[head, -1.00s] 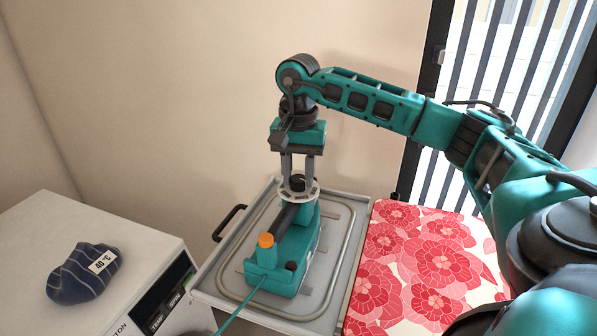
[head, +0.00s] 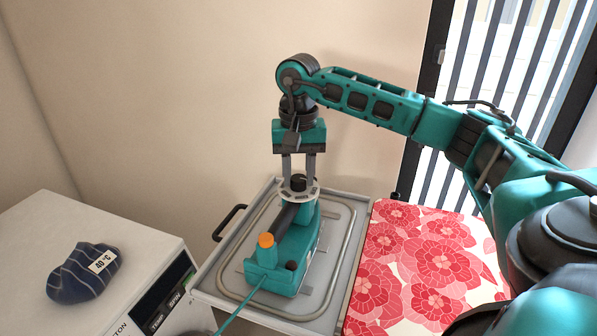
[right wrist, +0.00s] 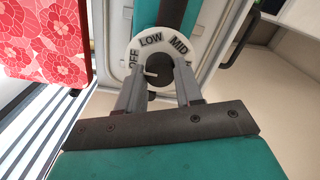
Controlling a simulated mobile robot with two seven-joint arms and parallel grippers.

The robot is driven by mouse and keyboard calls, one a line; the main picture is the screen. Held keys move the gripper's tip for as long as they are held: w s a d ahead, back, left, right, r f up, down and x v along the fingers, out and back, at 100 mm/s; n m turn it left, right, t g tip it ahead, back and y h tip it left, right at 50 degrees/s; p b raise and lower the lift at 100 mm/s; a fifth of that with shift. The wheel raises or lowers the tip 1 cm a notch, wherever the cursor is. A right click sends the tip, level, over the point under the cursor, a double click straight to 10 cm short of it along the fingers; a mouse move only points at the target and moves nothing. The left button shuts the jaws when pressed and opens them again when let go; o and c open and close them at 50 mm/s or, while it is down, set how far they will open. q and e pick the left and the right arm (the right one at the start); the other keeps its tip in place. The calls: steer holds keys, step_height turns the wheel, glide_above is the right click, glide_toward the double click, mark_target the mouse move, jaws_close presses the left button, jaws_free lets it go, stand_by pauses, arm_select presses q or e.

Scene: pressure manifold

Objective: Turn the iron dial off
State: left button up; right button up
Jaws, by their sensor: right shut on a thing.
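The teal iron (head: 283,265) stands on a grey board with a metal rail, an orange button on its near end. Its dial, a white ring (head: 314,193) with a dark knob, is at the far end. My left gripper is not in view.
A white appliance (head: 100,235) with TEMP and SPIN labels stands at left, a striped blue bag (head: 80,280) tagged 40 °C on top. A teal cord (head: 240,304) runs from the iron toward the front.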

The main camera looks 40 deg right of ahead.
mark_target(299, 178)
steer(key=o, duration=1)
steer(key=shift+o, duration=0.2)
step_height(299, 178, up, 13)
steer(key=shift+s, duration=0.1)
stand_by(0.4)
